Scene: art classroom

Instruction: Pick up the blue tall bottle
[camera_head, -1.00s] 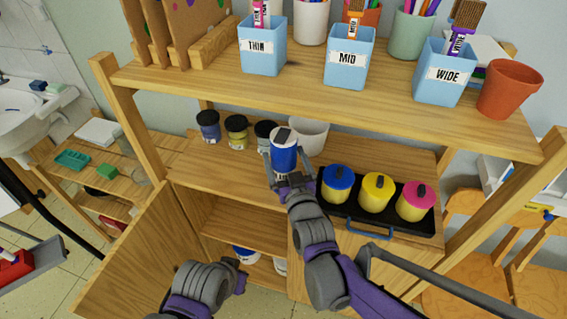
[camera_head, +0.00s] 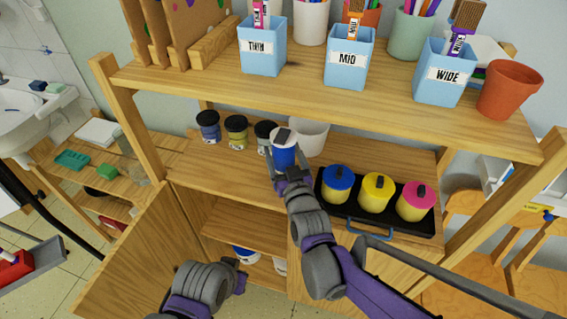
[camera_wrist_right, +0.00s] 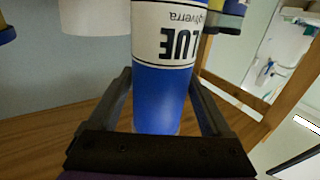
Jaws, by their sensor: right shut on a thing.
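The blue tall bottle (camera_head: 285,157) is upright at the middle shelf of the wooden rack, with a dark patch at its top. In the right wrist view the bottle (camera_wrist_right: 163,95) fills the middle, blue with a white label that reads BLUE upside down. My right gripper (camera_head: 287,170) is shut on it, with one finger on each side. The gripper also shows in the wrist view (camera_wrist_right: 162,105). I cannot tell whether the bottle's base touches the shelf. My left arm shows at the bottom centre, but its gripper fingers are not visible.
Several dark-lidded jars (camera_head: 236,132) stand behind to the left, and a white pot (camera_head: 309,136) close behind the bottle. A black tray (camera_head: 408,220) with three lidded pots is right.

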